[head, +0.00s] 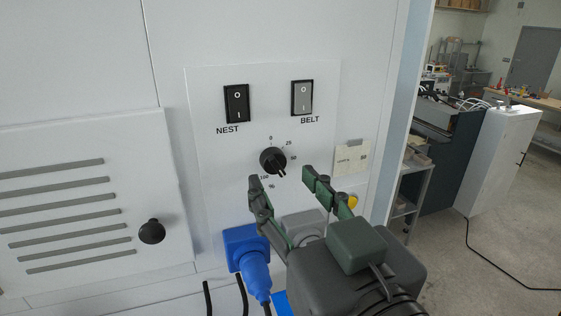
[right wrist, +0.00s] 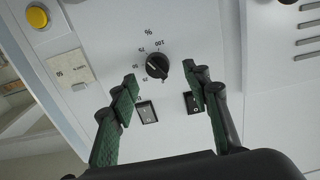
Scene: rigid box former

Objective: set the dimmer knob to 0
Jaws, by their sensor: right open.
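The dimmer knob (head: 272,160) is a round black knob on the white panel, below and between two rocker switches. Its white pointer line faces the lower right, past the 50 mark and away from the 0 at the top of the scale. My right gripper (head: 284,180) is open, its two green-padded fingers pointing at the panel just below the knob. In the right wrist view the knob (right wrist: 157,65) shows between the open fingertips (right wrist: 160,77), and no contact is visible. My left gripper is not in view.
The NEST switch (head: 236,104) and BELT switch (head: 302,97) sit above the knob. A blue plug (head: 254,268) is below left, partly behind my gripper. A paper label (head: 352,158) and a yellow button (head: 352,201) are on the right. A black knob (head: 151,231) stands out from the vented cover.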

